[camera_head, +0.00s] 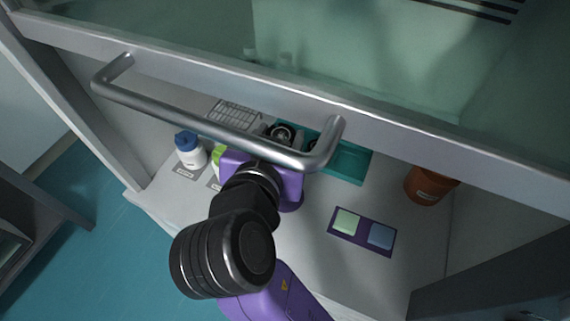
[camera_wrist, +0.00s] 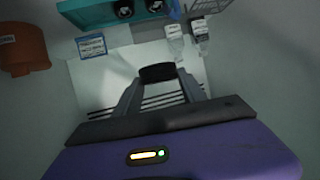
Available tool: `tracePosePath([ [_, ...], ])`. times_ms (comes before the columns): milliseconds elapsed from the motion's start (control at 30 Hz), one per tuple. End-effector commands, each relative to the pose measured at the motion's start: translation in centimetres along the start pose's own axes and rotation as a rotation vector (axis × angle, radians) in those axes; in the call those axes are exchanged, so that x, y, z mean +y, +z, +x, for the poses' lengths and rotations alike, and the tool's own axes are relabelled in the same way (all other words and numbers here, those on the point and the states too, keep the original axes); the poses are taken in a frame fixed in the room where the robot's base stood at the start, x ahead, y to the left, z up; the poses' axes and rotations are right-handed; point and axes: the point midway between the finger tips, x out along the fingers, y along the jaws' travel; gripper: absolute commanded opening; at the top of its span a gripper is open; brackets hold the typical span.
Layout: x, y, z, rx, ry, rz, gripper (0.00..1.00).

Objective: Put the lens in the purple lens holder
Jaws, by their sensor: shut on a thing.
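My gripper (camera_wrist: 160,88) is shut on a small dark, round-edged thing (camera_wrist: 157,72) at its fingertips in the wrist view. I cannot tell for sure that it is the lens. The held thing appears over a pale surface with dark lines (camera_wrist: 100,88); the gap beneath it cannot be judged. In the head view my arm and the cabinet's handle block the fingertips. A flat purple plate (camera_head: 364,246) with one pale green and one blue square lies at the right in the head view.
A teal tray (camera_head: 348,163) holds dark round parts. A brown container (camera_head: 430,186) stands at the right, a white blue-capped bottle (camera_head: 190,152) at the left, and a wire rack (camera_head: 236,115) behind. A metal handle (camera_head: 215,123) and sash frame cross above my arm.

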Motion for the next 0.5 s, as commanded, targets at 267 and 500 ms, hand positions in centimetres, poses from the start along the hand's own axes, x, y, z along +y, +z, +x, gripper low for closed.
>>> tracePosePath([
  [267,-0.8,-0.4,-0.6,-0.033,0.0,-0.014,0.0],
  [500,1.0,0.9,0.6,-0.067,0.027,-0.025,0.0],
])
